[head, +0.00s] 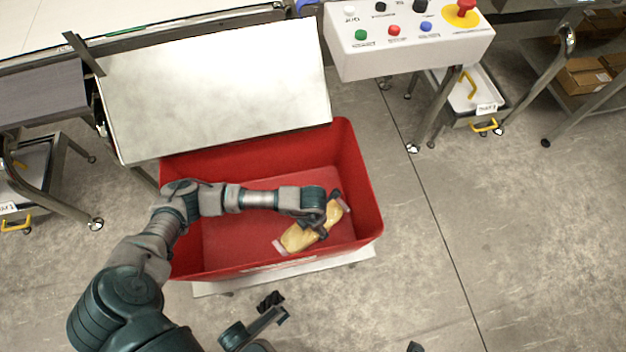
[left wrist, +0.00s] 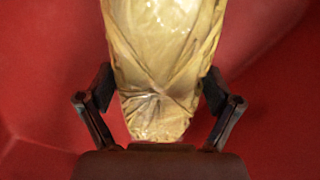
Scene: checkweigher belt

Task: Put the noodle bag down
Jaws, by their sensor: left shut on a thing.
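The noodle bag (head: 298,238) is a yellow clear-wrapped pack with pale pink ends. It lies slanted inside the outline of the red bin (head: 363,175), toward its right side. My left gripper (head: 318,226) reaches into the bin and is shut across the bag. In the left wrist view the bag (left wrist: 163,60) sits between the two dark fingers (left wrist: 158,105), its wrap creased near them. I cannot tell whether the bag touches the bin floor. My right gripper (head: 272,309) is partly visible at the bottom of the head view, outside the bin; its opening is unclear.
A tilted pale metal plate (head: 215,90) stands over the bin's back edge. A white control box (head: 405,45) with coloured buttons and a red knob (head: 466,8) is behind at the right. The bin's floor is bare around the bag. Open concrete floor (head: 530,240) lies to the right.

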